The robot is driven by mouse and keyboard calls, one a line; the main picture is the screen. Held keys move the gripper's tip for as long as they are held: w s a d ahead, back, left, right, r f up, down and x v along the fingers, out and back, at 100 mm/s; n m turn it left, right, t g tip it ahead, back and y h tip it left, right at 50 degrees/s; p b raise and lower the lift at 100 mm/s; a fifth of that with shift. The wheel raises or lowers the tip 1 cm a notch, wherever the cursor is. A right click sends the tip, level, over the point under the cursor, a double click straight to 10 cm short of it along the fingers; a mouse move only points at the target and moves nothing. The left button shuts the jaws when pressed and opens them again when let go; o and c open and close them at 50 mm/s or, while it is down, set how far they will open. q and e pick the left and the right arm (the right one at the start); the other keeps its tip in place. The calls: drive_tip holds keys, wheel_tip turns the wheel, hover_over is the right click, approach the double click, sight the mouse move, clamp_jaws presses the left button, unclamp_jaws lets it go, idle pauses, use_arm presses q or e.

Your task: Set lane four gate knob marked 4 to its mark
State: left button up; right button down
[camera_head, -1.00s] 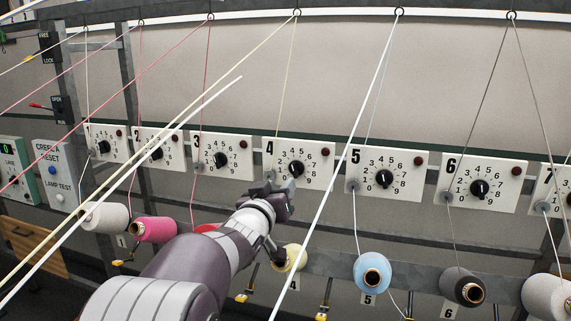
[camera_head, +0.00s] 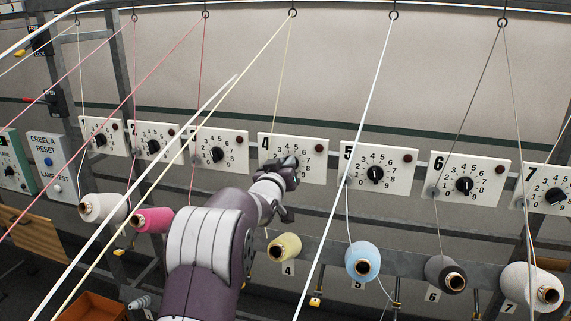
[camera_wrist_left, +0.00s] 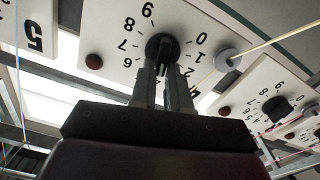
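The lane four plate (camera_head: 309,172), marked 4, carries a black knob inside a ring of numbers. My left gripper (camera_head: 288,163) is at this knob in the head view and hides most of it. In the left wrist view the black knob (camera_wrist_left: 163,46) sits at the tips of my left gripper (camera_wrist_left: 163,66). The two fingers stand close together, one on each side of the knob's bar, and look shut on it. The digits 6 to 9 and 0 to 2 show around it. The knob's pointer and its target mark cannot be made out. My right gripper is not in view.
Neighbouring plates 3 (camera_head: 218,149) and 5 (camera_head: 377,170) stand close on either side. Yarn strands cross in front of the panels, a white one (camera_head: 345,178) just right of plate 4. A yellow cone (camera_head: 285,247) stands below the gripper.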

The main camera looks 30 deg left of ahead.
use_arm(q)
drive_tip(key=shift+w, duration=0.1)
clamp_jaws()
drive_tip(key=m+b, duration=0.5)
drive_tip(key=m, duration=0.1)
drive_tip(key=d+m+b, duration=0.1)
drive_tip(key=m+b, duration=0.4)
drive_tip(key=m, duration=0.1)
drive_tip(key=f+m+b, duration=0.1)
drive_tip(key=m+b, duration=0.4)
drive_tip(key=b, duration=0.1)
drive_tip(key=shift+w+d+m, duration=0.2)
drive_tip(key=shift+d+m, duration=0.15)
drive_tip(key=shift+m, duration=0.05)
drive_tip(key=shift+f, duration=0.1)
